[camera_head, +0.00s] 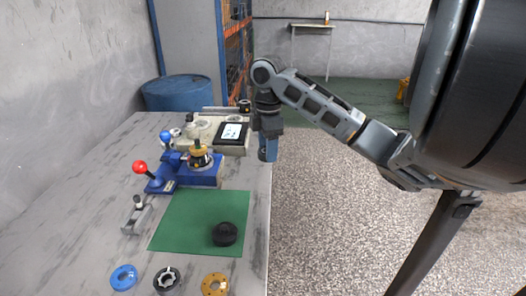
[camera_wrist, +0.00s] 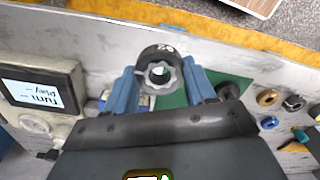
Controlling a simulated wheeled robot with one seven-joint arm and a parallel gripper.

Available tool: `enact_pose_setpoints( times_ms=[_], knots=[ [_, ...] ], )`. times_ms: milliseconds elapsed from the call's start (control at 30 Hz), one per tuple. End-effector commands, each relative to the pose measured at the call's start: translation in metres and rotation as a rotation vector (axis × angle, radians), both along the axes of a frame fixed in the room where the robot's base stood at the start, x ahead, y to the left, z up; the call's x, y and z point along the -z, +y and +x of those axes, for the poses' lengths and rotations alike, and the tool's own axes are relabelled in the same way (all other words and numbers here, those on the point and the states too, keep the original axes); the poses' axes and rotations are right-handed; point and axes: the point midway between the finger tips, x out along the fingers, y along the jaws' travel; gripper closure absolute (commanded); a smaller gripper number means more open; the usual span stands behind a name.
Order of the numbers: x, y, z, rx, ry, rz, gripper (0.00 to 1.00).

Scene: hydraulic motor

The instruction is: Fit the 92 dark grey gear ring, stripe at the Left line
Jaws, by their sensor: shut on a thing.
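My gripper (camera_wrist: 163,88) is shut on a dark grey gear ring (camera_wrist: 147,56) in the wrist view. The ring's rim shows a pale number, upside down, that reads as 92, and a pale line near its left side. Its toothed opening is lighter grey. In the head view my gripper (camera_head: 267,152) points down at the table's right edge, and the ring cannot be made out there. The blue fixture (camera_head: 207,177) stands to its left, with a stack of parts (camera_head: 199,156), gold on top. The Left line cannot be made out.
A black round part (camera_head: 224,234) lies on the green mat (camera_head: 185,222). A red-knobbed lever (camera_head: 140,167) and a screen unit (camera_head: 232,132) stand near the fixture.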

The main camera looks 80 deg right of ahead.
Motion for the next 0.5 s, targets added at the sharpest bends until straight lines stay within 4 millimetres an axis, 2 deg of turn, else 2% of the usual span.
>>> enact_pose_setpoints(
  times_ms=[500],
  knots=[
    [-0.0090, -0.0001, 0.0002, 0.000, 0.000, -0.001, 0.89]
  ],
)
